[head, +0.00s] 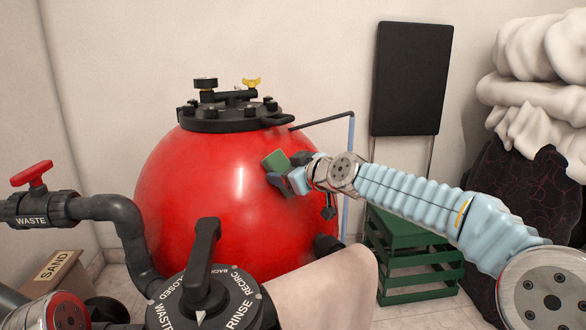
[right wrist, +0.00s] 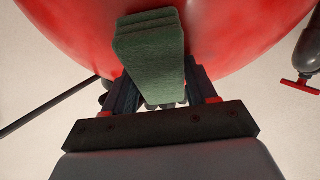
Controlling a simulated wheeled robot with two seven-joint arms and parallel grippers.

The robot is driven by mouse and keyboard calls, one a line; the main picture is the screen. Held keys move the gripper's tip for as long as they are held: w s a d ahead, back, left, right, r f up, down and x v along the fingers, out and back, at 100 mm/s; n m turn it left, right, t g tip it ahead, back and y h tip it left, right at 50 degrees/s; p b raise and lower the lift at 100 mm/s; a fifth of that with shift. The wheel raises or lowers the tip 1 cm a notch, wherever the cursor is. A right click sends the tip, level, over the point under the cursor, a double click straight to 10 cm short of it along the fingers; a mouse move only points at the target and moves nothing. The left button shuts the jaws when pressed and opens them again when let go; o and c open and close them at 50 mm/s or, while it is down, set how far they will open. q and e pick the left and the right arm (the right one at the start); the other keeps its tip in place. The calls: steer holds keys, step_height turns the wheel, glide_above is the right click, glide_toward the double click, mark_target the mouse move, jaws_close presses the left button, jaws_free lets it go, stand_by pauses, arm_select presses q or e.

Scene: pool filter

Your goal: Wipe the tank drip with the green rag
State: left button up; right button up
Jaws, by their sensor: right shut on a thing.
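The red tank (head: 185,190) stands in the middle of the head view, with a black lid on top. My right gripper (head: 284,173) is at the tank's upper right side, shut on the green rag (head: 274,159). In the right wrist view the folded green rag (right wrist: 150,60) sits between the fingers, its far end in front of the red tank (right wrist: 85,30). I cannot tell whether the rag touches the tank. No drip can be made out on the tank's surface. My left gripper is not in view.
A black multiport valve (head: 205,290) with a lever stands in front of the tank. A grey pipe with a red-handled waste valve (head: 38,205) is at left. Green crates (head: 415,270) and a folded black panel (head: 410,80) are at right. A sand box (head: 50,275) is lower left.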

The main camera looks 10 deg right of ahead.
mark_target(258, 174)
steer(key=shift+s+a, duration=0.3)
steer(key=shift+a, duration=0.4)
steer(key=shift+s+a+r+p, duration=0.1)
steer(key=shift+s+a+p, duration=0.15)
steer(key=shift+a+p, duration=0.25)
steer(key=shift+s+a+r+p, duration=0.1)
steer(key=shift+s+a+p, duration=0.15)
steer(key=shift+a+p, duration=0.25)
steer(key=shift+s+a+f+p, duration=0.15)
steer(key=shift+s+a+p, duration=0.15)
steer(key=shift+a, duration=0.25)
steer(key=shift+s+a+p, duration=0.15)
steer(key=shift+a+p, duration=0.35)
steer(key=shift+p, duration=0.05)
steer(key=shift+s+a+p, duration=0.15)
steer(key=shift+a+p, duration=0.35)
steer(key=shift+p, duration=0.05)
steer(key=shift+s+a+p, duration=0.2)
steer(key=shift+a+p, duration=0.35)
steer(key=shift+a+f, duration=0.1)
steer(key=shift+f, duration=0.05)
steer(key=shift+s, duration=0.15)
